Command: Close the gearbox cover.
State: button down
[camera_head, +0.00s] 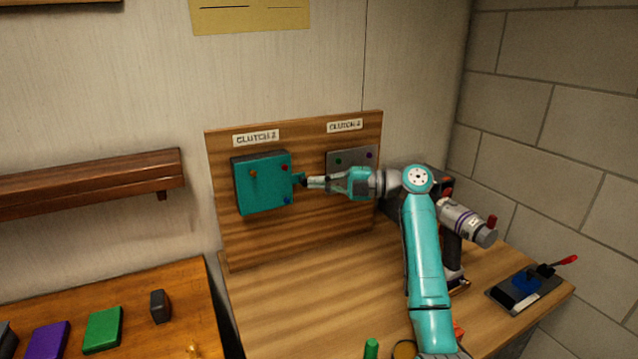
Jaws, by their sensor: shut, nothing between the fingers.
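A teal box-like cover (263,182) is on the upright wooden board, under the left label reading CLUTCH. A grey panel (341,160) with green and purple dots is under the right label, partly hidden by my arm.
The wooden bench (310,290) is mostly clear in front of the board. A dark device with a red lever (527,286) stands at the right. A green cylinder (371,349) is at the front edge. A side table (130,290) holds coloured blocks. A wooden shelf (90,183) is at the left.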

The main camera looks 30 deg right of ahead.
jog(key=shift+w+d, duration=0.2)
jog(key=v, duration=0.7)
jog(key=shift+s, duration=0.3)
jog(key=shift+s, duration=0.1)
